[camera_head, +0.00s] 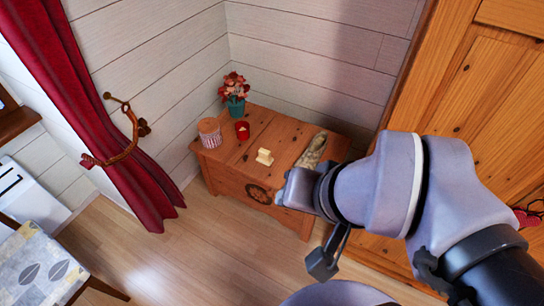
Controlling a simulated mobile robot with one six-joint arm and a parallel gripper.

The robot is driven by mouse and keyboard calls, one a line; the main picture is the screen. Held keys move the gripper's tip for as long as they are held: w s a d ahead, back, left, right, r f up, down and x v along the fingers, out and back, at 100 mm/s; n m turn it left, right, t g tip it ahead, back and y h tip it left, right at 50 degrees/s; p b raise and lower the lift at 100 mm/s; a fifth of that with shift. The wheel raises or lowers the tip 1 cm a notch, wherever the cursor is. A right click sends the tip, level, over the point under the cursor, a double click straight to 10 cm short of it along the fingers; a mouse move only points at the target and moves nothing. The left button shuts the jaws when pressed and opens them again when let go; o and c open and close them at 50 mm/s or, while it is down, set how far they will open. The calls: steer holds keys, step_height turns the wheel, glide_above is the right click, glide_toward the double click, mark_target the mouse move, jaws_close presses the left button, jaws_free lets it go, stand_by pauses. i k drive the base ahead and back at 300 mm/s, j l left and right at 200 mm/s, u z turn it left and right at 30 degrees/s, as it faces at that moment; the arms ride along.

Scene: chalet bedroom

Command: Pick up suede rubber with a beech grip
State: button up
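A small pale, cream-and-tan block (264,157), which looks like the suede rubber with a beech grip, sits on top of the wooden chest (222,157), near the middle of its front edge. My gripper (284,192) is at the chest's front right, to the right of the block, lower in the picture and apart from it. My arm comes in from the right. The gripper's fingers are too small and too hidden by its own body to tell whether they are open.
On the chest stand a striped jar (209,133), a red candle cup (242,130) and a teal flower pot (236,108). A long beige-grey object (312,150) lies at the right, close to my gripper. Walls stand behind; a wooden wardrobe (470,100) is right. Floor (190,250) in front is clear.

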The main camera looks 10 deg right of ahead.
mark_target(264, 158)
steer(key=i+j+z, duration=0.1)
steer(key=i+j, duration=0.4)
steer(key=i, duration=0.15)
steer(key=i+j+z, duration=0.1)
steer(key=i+j, duration=0.4)
steer(key=i, duration=0.15)
